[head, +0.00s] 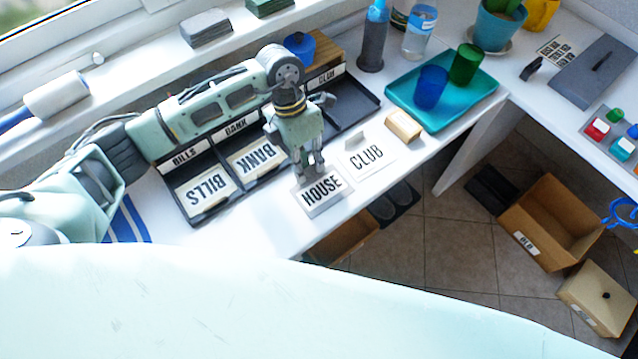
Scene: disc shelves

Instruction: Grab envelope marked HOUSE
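The envelope marked HOUSE (322,194) is white with black letters and lies near the front edge of the white table. My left gripper (309,172) points down over its far edge and hides that part. Its two fingertips are close together there; I cannot tell whether they are apart or closed on the envelope. An envelope marked CLUB (366,157) lies just to the right. Envelopes marked BILLS (205,191) and BANK (258,159) are in the black tray (187,217) to the left. My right gripper is not in view.
My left arm passes over the tray's labelled compartments. A beige block (403,126) lies beyond the CLUB envelope. A teal tray (470,108) with a blue cup (431,88) and a green cup (465,65) stands to the right. An open cardboard box (552,222) is on the floor.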

